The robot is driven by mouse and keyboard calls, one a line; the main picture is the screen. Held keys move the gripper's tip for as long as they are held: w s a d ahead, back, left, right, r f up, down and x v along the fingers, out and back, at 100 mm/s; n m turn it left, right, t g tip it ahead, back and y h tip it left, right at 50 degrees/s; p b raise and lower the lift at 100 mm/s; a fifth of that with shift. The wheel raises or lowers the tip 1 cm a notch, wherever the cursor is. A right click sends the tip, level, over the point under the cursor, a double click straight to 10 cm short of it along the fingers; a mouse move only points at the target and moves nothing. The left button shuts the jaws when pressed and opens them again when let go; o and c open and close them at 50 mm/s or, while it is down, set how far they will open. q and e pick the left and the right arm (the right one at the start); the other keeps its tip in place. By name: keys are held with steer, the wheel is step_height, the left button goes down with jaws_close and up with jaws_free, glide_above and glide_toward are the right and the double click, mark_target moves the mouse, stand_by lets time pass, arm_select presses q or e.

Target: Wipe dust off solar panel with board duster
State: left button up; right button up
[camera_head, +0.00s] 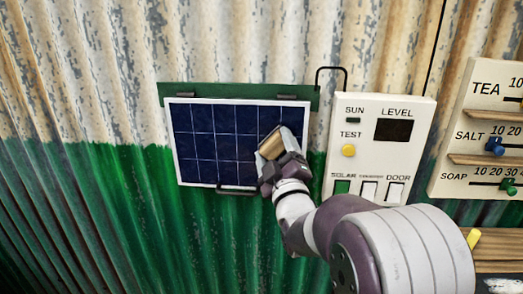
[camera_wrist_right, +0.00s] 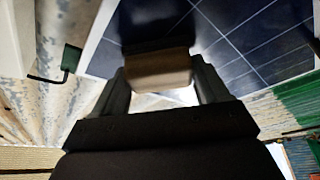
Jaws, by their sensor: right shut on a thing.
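The solar panel (camera_head: 215,138) hangs on the corrugated wall, dark blue with a pale grid and white frame. No dust can be made out on it in the head view. My right gripper (camera_head: 272,158) is at the panel's lower right part, shut on the board duster (camera_head: 271,146), a tan block. In the right wrist view the duster (camera_wrist_right: 158,72) sits between the fingers of my right gripper (camera_wrist_right: 160,85), its dark far side at the panel (camera_wrist_right: 240,40). I cannot tell whether it touches the panel. My left gripper is not in view.
A white control box (camera_head: 382,150) with a yellow test button (camera_head: 348,150) and switches is right of the panel. A price board (camera_head: 480,135) with sliders is farther right. A wooden shelf (camera_head: 500,254) is at lower right. A handle (camera_head: 236,191) sits under the panel.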

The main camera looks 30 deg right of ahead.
steer(key=shift+s+d, duration=0.15)
steer(key=shift+d, duration=0.1)
steer(key=s+a+p, duration=0.1)
steer(key=s, duration=0.1)
steer(key=s+a+p, duration=0.1)
steer(key=s, duration=0.1)
steer(key=shift+a+r, duration=0.15)
steer(key=shift+a, duration=0.25)
steer(key=shift+s+a, duration=0.3)
steer(key=shift+s, duration=0.15)
steer(key=s+a+p, duration=0.1)
steer(key=p, duration=0.1)
steer(key=s+p, duration=0.1)
steer(key=p, duration=0.1)
steer(key=shift+s+a, duration=0.25)
steer(key=shift+a, duration=0.1)
